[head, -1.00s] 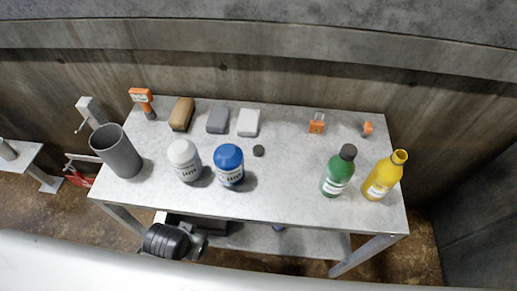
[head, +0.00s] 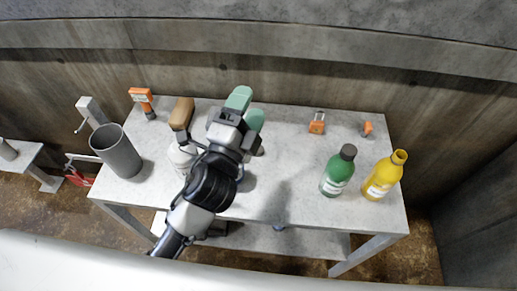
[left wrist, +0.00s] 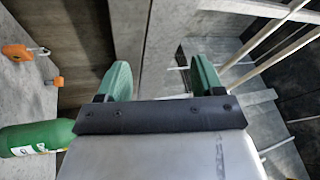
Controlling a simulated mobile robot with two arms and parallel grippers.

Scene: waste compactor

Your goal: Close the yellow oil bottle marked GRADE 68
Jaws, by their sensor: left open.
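The yellow oil bottle (head: 383,178) stands upright near the right end of the table in the head view. Its top shows an open ring-like mouth with no cap on it. My left gripper (head: 247,108) is open and empty, above the middle of the table and well to the left of the bottle. Its two green fingers also show apart in the left wrist view (left wrist: 162,80). The small dark disc, possibly the bottle's cap, is mostly hidden by my gripper in the head view. My right gripper is not in view.
A green bottle (head: 337,172) with a dark cap stands just left of the yellow one. An orange padlock (head: 317,123) and a small orange item (head: 367,128) lie behind. A grey cylinder (head: 117,152) stands at left. My arm covers the blue-lidded jar.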

